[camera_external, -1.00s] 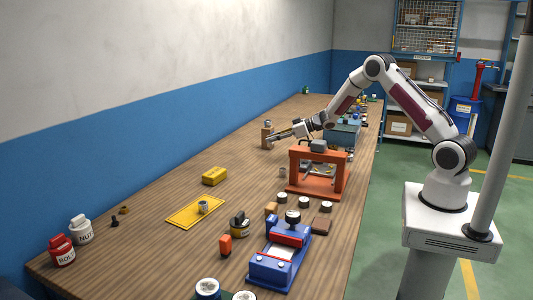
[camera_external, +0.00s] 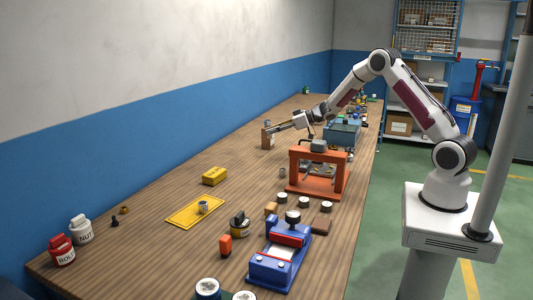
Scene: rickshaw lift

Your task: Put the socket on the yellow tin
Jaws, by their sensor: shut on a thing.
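The yellow tin (camera_external: 214,176) looks like a small yellow box and stands on the table left of the orange frame, its top bare. A small grey cylinder (camera_external: 203,205), which may be the socket, stands on the yellow mat (camera_external: 183,215). Another small greyish cylinder (camera_external: 282,173) stands beside the orange frame, so I cannot tell which is the socket. My gripper (camera_external: 271,131) is at the far left part of the table, at the top of a tan block (camera_external: 267,141). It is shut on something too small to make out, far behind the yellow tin.
The orange frame (camera_external: 343,177) stands between my base and the tins. Red (camera_external: 62,251) and white (camera_external: 81,231) jars stand near left. Table around the yellow tin is clear.

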